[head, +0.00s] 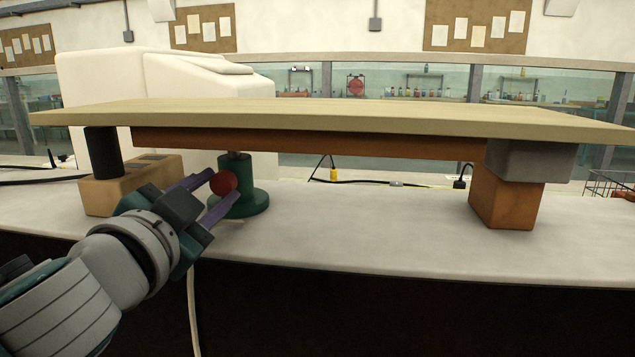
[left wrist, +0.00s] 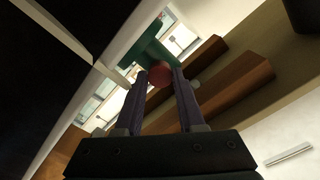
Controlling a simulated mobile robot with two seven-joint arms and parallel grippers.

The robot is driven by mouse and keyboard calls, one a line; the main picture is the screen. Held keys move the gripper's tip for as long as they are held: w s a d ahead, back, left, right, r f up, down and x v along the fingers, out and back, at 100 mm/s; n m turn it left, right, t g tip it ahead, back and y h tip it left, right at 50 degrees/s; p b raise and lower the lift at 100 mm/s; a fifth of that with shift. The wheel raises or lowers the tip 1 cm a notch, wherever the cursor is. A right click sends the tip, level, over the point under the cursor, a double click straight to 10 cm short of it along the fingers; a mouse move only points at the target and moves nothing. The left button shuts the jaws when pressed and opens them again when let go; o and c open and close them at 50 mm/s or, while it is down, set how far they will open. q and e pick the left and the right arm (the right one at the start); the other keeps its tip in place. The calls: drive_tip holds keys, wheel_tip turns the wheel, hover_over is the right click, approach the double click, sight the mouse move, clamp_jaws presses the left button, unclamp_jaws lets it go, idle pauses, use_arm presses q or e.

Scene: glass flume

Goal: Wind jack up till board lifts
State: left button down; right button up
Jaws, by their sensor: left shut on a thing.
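The jack (head: 250,203) is green with a round base and stands on the bench under the left half of the board (head: 330,112). Its red knob (head: 223,183) faces me. My left gripper (head: 222,187) is shut on the knob, one purple finger on each side. The left wrist view shows the red knob (left wrist: 160,74) between the fingertips, with the green jack (left wrist: 148,45) behind. The pale board has a brown beam (head: 310,142) along its underside. The jack's dark top is close below the beam; I cannot tell whether they touch. My right gripper is out of view.
A black cylinder (head: 103,152) on a wooden box (head: 150,175) stands under the board's left end. A grey block (head: 530,160) on an orange-brown block (head: 505,200) stands under its right. The bench top (head: 370,230) is clear in the middle. Cables lie behind.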

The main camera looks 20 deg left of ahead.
use_arm(q)
drive_tip(key=shift+m+p, duration=0.3)
drive_tip(key=shift+m, duration=1.9)
drive_tip(key=c, duration=0.5)
unclamp_jaws()
drive_tip(key=n+b, duration=0.1)
drive_tip(key=n, duration=0.4)
drive_tip(key=shift+f, duration=0.1)
drive_tip(key=n, duration=0.4)
drive_tip(key=shift+n+b, duration=0.3)
drive_tip(key=shift+b, duration=0.1)
drive_tip(key=b+v, duration=0.1)
drive_tip(key=v, duration=0.9)
